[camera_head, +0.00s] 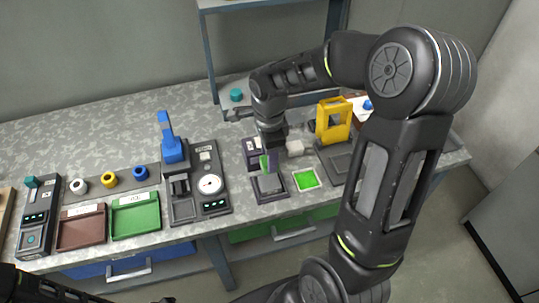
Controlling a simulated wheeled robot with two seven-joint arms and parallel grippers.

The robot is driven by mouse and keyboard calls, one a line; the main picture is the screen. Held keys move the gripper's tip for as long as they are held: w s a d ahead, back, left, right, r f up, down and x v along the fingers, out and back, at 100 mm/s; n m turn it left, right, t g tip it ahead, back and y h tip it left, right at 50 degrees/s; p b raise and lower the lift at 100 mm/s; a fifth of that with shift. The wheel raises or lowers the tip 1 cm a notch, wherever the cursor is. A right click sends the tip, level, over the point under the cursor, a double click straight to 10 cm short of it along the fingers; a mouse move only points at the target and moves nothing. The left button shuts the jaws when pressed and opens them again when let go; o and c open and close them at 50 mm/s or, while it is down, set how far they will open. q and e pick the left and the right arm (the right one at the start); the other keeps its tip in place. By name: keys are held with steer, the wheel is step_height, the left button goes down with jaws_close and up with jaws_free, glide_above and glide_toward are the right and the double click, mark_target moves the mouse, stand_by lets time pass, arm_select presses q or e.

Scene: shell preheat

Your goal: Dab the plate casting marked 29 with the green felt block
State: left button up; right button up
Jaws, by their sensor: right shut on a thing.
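My right gripper (268,158) points down over a dark device with a grey flat base (268,186), right of the middle of the bench. It is shut on a small green block (264,163), mostly hidden between the fingers; this looks like the green felt block. I cannot tell whether the block touches anything below it. A bright green pad in a white-rimmed tray (306,180) lies just right of the gripper. No marking 29 is readable, so I cannot pick out the casting.
A yellow frame on a dark base (333,121) stands right of the gripper, near my right arm. Left are a blue-handled press (172,150), a dial gauge (209,184), a green tray (135,215) and a brown tray (82,227). The back-left bench is clear.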

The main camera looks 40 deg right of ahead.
steer(key=b, duration=0.4)
glide_above(270, 182)
steer(key=shift+f, duration=3.05)
steer(key=shift+a+f+b, duration=0.1)
steer(key=shift+f+b, duration=0.45)
steer(key=shift+b, duration=0.1)
steer(key=shift+r+p, duration=2.3)
steer(key=shift+r, duration=1.25)
